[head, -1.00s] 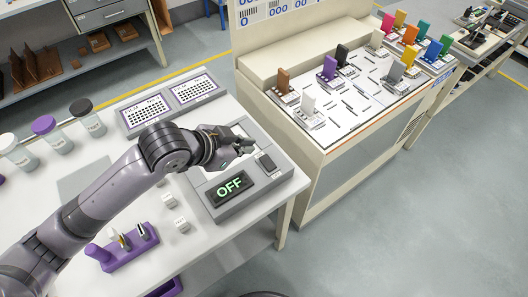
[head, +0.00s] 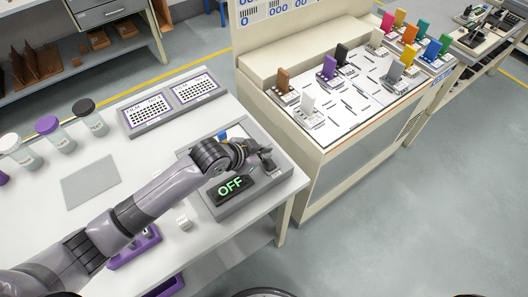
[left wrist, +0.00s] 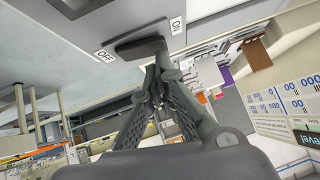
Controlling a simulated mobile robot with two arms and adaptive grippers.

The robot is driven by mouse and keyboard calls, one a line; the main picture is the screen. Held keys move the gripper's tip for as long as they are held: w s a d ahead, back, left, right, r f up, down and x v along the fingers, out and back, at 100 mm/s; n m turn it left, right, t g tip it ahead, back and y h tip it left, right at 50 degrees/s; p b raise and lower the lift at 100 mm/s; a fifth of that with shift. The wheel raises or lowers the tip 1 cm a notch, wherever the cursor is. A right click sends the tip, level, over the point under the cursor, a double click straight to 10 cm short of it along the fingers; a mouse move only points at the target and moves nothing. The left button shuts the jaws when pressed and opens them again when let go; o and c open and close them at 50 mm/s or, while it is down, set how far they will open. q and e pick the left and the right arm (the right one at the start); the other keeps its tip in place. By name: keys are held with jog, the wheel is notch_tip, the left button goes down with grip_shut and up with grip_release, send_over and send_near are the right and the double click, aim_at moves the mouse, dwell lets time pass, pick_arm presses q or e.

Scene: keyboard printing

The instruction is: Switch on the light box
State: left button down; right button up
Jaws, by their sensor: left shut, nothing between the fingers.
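The light box (head: 283,158) is a grey unit at the right end of the white table. Its dark display (head: 232,187) reads OFF in green. My left gripper (head: 267,160) is shut and empty, over the switch area at the box's right side. The left wrist view shows the dark rocker switch (left wrist: 130,46) between an OFF label (left wrist: 104,55) and an ON label (left wrist: 177,27). The shut fingertips (left wrist: 160,66) are at the switch's ON-side end. I cannot tell whether they touch it. My arm hides much of the box. My right gripper is not in view.
A grey panel with two dotted charts (head: 172,104) lies behind the box. Several lidded jars (head: 54,133), a grey sheet (head: 90,183), a white cube (head: 183,221) and a purple holder (head: 134,251) are on the table. A cream cabinet (head: 330,165) stands at the right.

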pick_arm(q)
jog(key=shift+f, duration=0.1)
jog(key=shift+w+a+f+g, duration=0.1)
jog(key=shift+w+f+g, duration=0.2)
jog(key=shift+g, duration=0.1)
jog(key=shift+s, duration=0.15)
jog(key=shift+s+r+p, duration=0.1)
jog(key=shift+p, duration=0.25)
jog(key=shift+s+d+r+p, duration=0.1)
jog(key=shift+s+d+p, duration=0.3)
jog(key=shift+p, duration=0.1)
jog(key=shift+s+d, duration=0.1)
